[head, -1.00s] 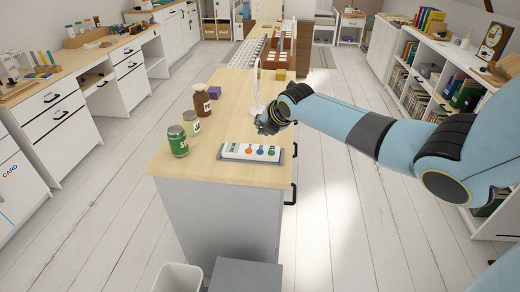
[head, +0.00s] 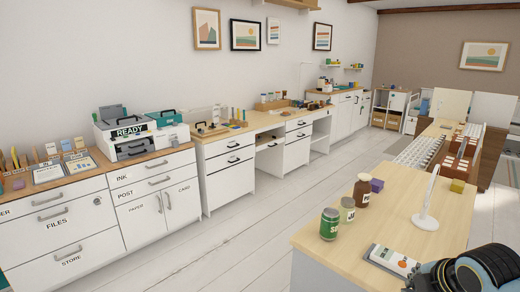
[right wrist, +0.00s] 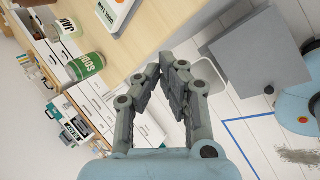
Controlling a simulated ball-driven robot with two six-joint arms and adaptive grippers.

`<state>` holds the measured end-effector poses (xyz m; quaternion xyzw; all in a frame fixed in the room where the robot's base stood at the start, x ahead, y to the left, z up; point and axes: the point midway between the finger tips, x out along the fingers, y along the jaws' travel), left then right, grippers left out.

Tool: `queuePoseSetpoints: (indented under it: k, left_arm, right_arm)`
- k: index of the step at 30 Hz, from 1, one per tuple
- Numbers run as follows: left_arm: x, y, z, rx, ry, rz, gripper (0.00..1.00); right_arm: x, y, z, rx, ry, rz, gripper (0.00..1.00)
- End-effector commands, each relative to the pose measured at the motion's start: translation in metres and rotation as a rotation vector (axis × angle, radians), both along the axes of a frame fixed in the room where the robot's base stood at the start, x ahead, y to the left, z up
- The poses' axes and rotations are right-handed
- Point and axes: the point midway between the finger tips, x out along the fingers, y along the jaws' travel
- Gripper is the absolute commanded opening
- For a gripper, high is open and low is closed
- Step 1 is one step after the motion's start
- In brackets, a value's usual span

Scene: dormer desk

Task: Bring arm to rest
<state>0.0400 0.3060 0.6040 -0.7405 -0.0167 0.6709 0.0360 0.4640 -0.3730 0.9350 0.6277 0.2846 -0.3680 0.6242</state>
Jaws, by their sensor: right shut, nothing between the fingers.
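My right gripper (right wrist: 167,68) shows in the right wrist view with its grey fingers shut and nothing between them. It is beside the wooden desk top (right wrist: 160,32), over the floor side, and does not touch anything I can see. In the head view, black and blue parts of my right arm show at the bottom right corner, in front of the island desk (head: 322,238). The gripper's fingers are mostly cut off there. My left gripper is not in view.
A grey box (right wrist: 258,57) is below the gripper. The floor (head: 230,250) left of the desk is clear.

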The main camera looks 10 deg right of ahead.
Motion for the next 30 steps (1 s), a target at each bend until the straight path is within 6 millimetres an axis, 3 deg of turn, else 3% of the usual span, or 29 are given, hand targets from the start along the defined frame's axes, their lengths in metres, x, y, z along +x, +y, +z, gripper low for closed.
queuePoseSetpoints:
  k: [1, 3, 9, 24, 30]
  left_arm:
    - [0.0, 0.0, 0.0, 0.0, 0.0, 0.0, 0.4]
    - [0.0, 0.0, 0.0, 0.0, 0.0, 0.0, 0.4]
    - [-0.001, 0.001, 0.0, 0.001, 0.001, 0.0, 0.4]
    - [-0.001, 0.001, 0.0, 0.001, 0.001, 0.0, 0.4]
    - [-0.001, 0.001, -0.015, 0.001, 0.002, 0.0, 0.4]
  right_arm:
    - [-0.025, 0.02, 0.002, 0.081, 0.018, -0.092, 0.0]
    - [-0.057, 0.041, 0.009, 0.19, 0.046, -0.248, 0.0]
    - [-0.13, 0.077, 0.037, 0.411, 0.094, -0.644, 0.0]
    - [-0.233, 0.103, 0.097, 0.656, 0.113, -1.265, 0.0]
    - [-0.22, 0.098, 0.035, 0.64, 0.127, -1.269, 0.0]
